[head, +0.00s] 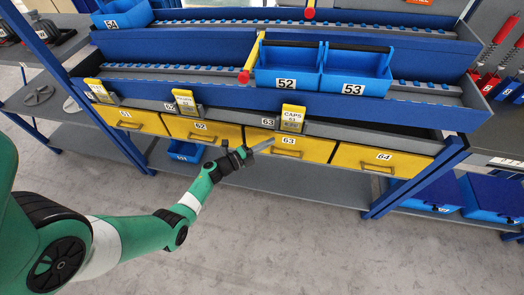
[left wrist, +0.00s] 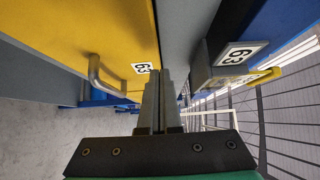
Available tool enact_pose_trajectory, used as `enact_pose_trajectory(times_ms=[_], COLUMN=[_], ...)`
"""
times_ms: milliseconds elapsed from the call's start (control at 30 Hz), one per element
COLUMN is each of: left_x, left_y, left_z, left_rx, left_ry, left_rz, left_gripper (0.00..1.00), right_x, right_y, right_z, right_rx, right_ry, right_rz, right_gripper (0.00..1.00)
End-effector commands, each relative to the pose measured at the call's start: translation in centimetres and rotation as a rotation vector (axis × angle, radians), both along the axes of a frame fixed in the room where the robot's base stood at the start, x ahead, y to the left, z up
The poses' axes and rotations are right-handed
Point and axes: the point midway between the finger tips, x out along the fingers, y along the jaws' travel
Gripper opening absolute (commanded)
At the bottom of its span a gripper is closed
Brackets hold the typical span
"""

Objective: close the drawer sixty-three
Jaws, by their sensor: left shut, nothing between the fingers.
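The yellow drawer 63 (head: 312,149) is in the lower row of the shelf unit, between drawers 62 and 64. Its front looks about level with its neighbours; I cannot tell whether a small gap remains. In the left wrist view its yellow front (left wrist: 110,30) fills the upper left, with the grey bar handle (left wrist: 98,78) and a 63 label. My left gripper (head: 267,144) is shut and empty, its fingertips at the left part of this front. In the left wrist view the shut fingers (left wrist: 160,78) lie beside the label; contact is unclear. My right gripper is not in view.
Yellow drawers 62 (head: 215,137) and 64 (head: 370,164) flank it. A yellow caps tag box (head: 292,118) hangs above. Blue bins 52 (head: 285,84) and 53 (head: 353,88) stand on the shelf higher up. A blue post (head: 415,190) stands at the right. The floor in front is clear.

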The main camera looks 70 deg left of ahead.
Motion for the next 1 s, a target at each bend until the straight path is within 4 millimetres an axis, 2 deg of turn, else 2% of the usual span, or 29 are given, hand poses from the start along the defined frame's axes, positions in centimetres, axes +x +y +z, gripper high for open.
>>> enact_pose_trajectory(times_ms=[33,100,300,400,600,933,1000], left_x=[-0.5,-2.8,-7.6,-9.1,-10.1,-10.0,-9.4], left_y=[-1.0,-1.0,-1.8,-2.1,-2.3,-2.4,-3.1], left_z=[0.4,0.6,0.4,0.2,0.0,0.1,0.4], left_rx=[-0.005,-0.004,-0.003,-0.002,-0.001,-0.001,0.0], left_ry=[0.002,0.002,0.001,0.0,-0.001,-0.001,-0.002], left_rz=[-0.006,0.0,0.0,-0.003,-0.007,-0.01,-0.031], left_gripper=[0.0,0.0,0.0,0.0,0.0,0.0,0.0], right_x=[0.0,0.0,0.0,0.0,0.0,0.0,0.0], right_y=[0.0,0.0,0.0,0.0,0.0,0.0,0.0], right_z=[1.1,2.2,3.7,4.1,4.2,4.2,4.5], right_rx=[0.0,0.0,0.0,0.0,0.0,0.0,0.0], right_ry=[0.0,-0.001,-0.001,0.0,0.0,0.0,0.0], right_rz=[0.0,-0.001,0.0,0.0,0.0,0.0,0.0], right_gripper=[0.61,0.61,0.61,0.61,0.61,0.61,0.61])
